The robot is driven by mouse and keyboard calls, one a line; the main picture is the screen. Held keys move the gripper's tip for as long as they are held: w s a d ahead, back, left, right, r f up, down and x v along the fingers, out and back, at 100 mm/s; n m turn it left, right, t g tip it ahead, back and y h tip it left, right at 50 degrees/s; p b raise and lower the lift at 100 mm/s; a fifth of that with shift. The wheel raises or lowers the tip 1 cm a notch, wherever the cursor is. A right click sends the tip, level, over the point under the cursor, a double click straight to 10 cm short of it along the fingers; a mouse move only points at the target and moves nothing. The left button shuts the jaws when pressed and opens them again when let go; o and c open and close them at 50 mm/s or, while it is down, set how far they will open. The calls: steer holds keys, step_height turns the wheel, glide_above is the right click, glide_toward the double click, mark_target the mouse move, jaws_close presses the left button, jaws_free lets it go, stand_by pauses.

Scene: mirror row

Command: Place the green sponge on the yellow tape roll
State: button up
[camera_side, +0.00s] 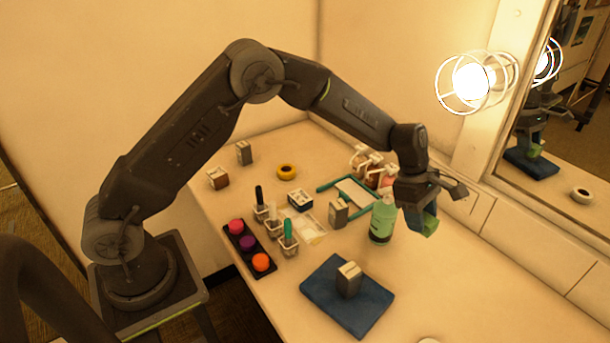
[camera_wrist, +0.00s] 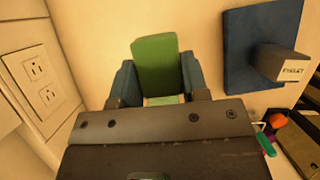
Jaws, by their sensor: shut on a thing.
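The green sponge (camera_side: 431,229) is held between the blue fingertips of my gripper (camera_side: 420,219), above the right part of the table. In the wrist view my gripper (camera_wrist: 157,72) is shut on the sponge (camera_wrist: 156,58), with one blue finger on each side of it. The yellow tape roll (camera_side: 286,172) lies flat near the back left of the table, well to the left of my gripper, with nothing on it. It does not show in the wrist view.
A green bottle (camera_side: 381,224) stands just left of my gripper. A blue mat (camera_side: 325,301) bears a small box (camera_side: 348,282). Boxes, small cups and a dark tray (camera_side: 264,270) with coloured balls fill the middle and left. A mirror (camera_side: 560,168) and lamp (camera_side: 474,82) flank the right.

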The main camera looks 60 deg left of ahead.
steer(key=v, duration=0.4)
steer(key=d+v, duration=0.1)
steer(key=v, duration=0.1)
steer(key=shift+w+d+r, duration=0.1)
steer(key=shift+w+r, duration=0.1)
steer(key=shift+w, duration=0.05)
steer(key=s+a+n+t+y, duration=0.1)
steer(key=a+n+t, duration=0.45)
steer(key=a, duration=2.25)
steer(key=s+a+n+g+y, duration=0.1)
steer(key=s+a+n+y, duration=0.1)
steer(key=s+a+n, duration=0.55)
steer(key=s+a+n+g+y, duration=0.1)
steer(key=s+a+n, duration=0.2)
steer(key=s+a, duration=0.9)
glide_above(287, 169)
steer(key=s, duration=0.1)
step_height(287, 169, down, 12)
steer(key=shift+f, duration=2.1)
steer(key=shift+f, duration=0.15)
